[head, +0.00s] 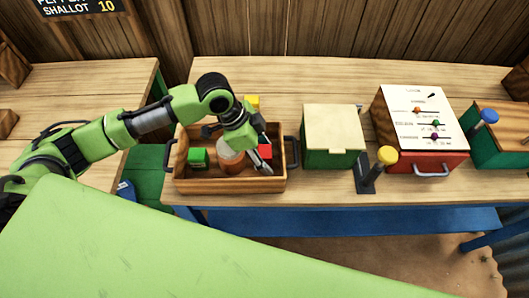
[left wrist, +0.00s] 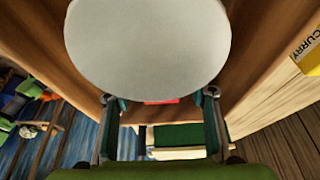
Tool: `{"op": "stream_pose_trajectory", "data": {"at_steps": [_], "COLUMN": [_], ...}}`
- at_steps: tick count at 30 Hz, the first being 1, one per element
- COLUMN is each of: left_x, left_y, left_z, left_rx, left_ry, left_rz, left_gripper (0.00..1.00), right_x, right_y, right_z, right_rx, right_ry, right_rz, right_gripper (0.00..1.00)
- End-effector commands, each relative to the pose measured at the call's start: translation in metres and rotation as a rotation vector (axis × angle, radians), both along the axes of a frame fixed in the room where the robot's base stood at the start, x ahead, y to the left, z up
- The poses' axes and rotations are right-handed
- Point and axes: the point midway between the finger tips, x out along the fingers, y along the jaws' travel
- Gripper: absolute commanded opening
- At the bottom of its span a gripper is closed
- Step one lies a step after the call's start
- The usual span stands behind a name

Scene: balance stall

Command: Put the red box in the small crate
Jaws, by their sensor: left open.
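The red box (head: 265,152) sits inside a wooden crate (head: 228,187) with dark side handles, at its right end. My left gripper (head: 259,153) is over this crate, open, with its fingers close to the red box and partly covering it. In the left wrist view a strip of the red box (left wrist: 161,101) shows between the two open fingers (left wrist: 160,98). Whether they touch it, I cannot tell. A large pale disc (left wrist: 148,45) hides the rest there. My right gripper is not in view.
A green box (head: 198,158) and an orange-and-white round container (head: 230,160) share the wooden crate. A yellow box (head: 252,101) is at its back. To the right stand a cream-lidded green box (head: 331,130), a yellow-topped post (head: 387,155) and a slider panel (head: 418,118).

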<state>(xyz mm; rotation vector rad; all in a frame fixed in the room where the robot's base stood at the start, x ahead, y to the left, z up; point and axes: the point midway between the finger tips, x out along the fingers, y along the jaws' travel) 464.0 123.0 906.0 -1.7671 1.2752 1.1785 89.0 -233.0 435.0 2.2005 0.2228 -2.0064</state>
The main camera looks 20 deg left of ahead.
Motion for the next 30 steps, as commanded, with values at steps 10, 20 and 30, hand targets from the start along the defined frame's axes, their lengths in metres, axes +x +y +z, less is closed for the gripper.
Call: {"op": "stream_pose_trajectory", "data": {"at_steps": [10,20,30], "left_x": [-0.002,-0.010,-0.014], "left_y": [0.009,0.035,0.044], "left_z": [0.025,0.089,0.114], "left_rx": [0.000,0.001,0.000], "left_ry": [-0.004,-0.004,0.000], "left_rz": [0.001,0.001,0.001], "left_gripper": [0.51,0.51,0.51], "right_x": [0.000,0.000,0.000], "right_y": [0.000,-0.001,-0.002], "right_z": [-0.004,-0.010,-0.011], "right_rx": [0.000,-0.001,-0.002], "right_ry": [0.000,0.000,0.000], "right_rz": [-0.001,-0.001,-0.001], "right_gripper": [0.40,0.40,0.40]}}
